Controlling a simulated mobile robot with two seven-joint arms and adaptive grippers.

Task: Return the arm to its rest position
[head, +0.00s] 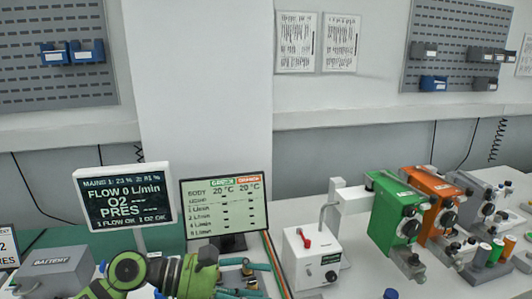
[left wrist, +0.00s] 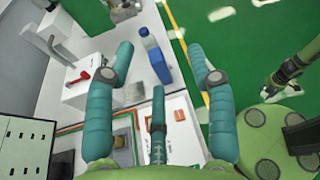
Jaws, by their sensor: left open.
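My left arm (head: 130,272) comes in low at the left of the head view, green with dark joints. My left gripper (head: 262,280) has teal fingers that reach right at the bottom edge, in front of the two-column display. In the left wrist view the left gripper (left wrist: 160,55) has its teal fingers spread wide apart, with nothing held between them. A blue bottle (left wrist: 155,60) shows in the gap, lower down on the white worktop and apart from the fingers.
A screen reading "FLOW 0 L/min" (head: 123,197) and the two-column display (head: 225,205) stand close behind the arm. A white box with a red lever (head: 312,257), a green unit (head: 397,208) and an orange unit (head: 430,195) stand to the right. Green floor (left wrist: 235,35) lies beside the worktop.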

